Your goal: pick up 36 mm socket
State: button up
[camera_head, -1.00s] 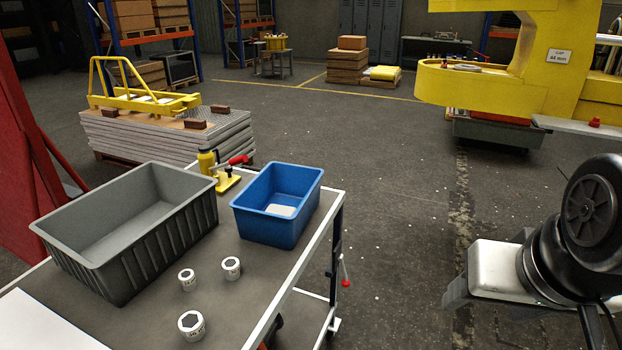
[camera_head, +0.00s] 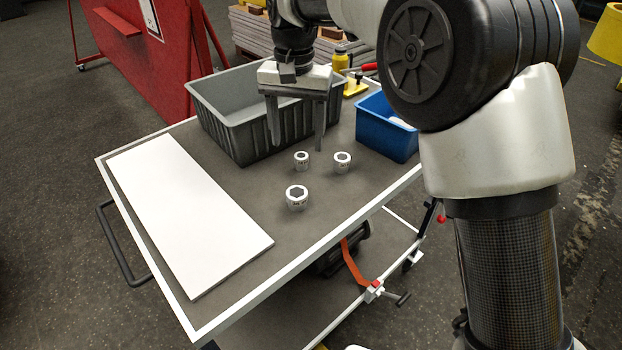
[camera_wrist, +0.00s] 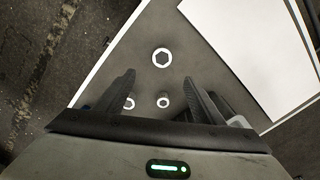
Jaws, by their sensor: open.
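Three white sockets with dark hex openings stand upright on the cart: a larger socket (camera_head: 297,198) nearest the front, a small socket (camera_head: 301,161) behind it, and another small socket (camera_head: 342,162) to the right. Their labels are too small to read, so I cannot tell which is 36 mm. My gripper (camera_head: 296,143) is open and empty, pointing down above the cart behind the sockets. In the wrist view, the larger socket (camera_wrist: 161,50) shows just beyond my fingertips (camera_wrist: 158,78), and both small sockets show between the fingers, apart from them.
A grey bin (camera_head: 240,140) stands behind and left of the sockets, close to my gripper. A blue bin (camera_head: 385,140) stands to the right. A white board (camera_head: 185,215) covers the cart's left part. Bare cart top surrounds the sockets.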

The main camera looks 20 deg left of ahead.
aim_at(297, 192)
jog(key=f, duration=1.7)
jog(key=shift+a+f, duration=0.3)
jog(key=shift+f, duration=0.1)
jog(key=c, duration=1.3)
